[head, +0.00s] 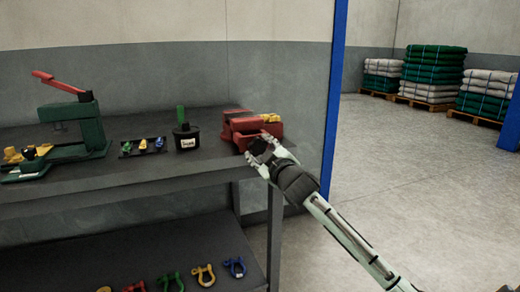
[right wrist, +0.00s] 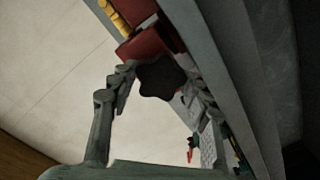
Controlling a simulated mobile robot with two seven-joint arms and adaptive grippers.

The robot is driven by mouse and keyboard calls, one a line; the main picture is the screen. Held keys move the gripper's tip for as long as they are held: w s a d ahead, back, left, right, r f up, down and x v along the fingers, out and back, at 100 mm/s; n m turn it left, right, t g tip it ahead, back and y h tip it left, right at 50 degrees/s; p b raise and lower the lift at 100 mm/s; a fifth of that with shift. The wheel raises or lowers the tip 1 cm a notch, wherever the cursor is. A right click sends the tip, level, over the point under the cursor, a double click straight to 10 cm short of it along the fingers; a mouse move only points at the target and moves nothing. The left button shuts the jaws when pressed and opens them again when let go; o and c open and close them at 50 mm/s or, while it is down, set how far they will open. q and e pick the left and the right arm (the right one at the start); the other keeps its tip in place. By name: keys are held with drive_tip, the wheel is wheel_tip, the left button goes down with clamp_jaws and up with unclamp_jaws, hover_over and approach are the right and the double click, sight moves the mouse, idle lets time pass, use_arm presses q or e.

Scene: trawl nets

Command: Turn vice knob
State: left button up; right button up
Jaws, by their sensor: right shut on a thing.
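The red vice (head: 240,127) sits at the right end of the dark workbench in the head view, with yellow parts on it. Its red body (right wrist: 143,44) and a yellow part (right wrist: 112,16) also show in the right wrist view. The black lobed vice knob (right wrist: 161,78) sticks out from the vice. My right gripper (head: 262,147) is at the front right of the vice. In the right wrist view its fingers lie on either side of the knob, closed on it. My left gripper is in neither view.
The dark workbench (head: 140,182) carries a green press with a red lever (head: 75,125), a small tray (head: 142,147) and a black pot (head: 186,137). Several coloured shackles lie on the lower shelf (head: 225,262). A blue post (head: 333,90) stands behind my right arm. Open floor lies right.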

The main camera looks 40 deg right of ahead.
drive_tip(key=n, duration=0.5)
drive_tip(key=shift+d+r+n, duration=0.1)
drive_tip(key=shift+r+n, duration=0.1)
drive_tip(key=shift+n, duration=0.1)
drive_tip(key=n, duration=1.4)
drive_tip(key=shift+d, duration=0.1)
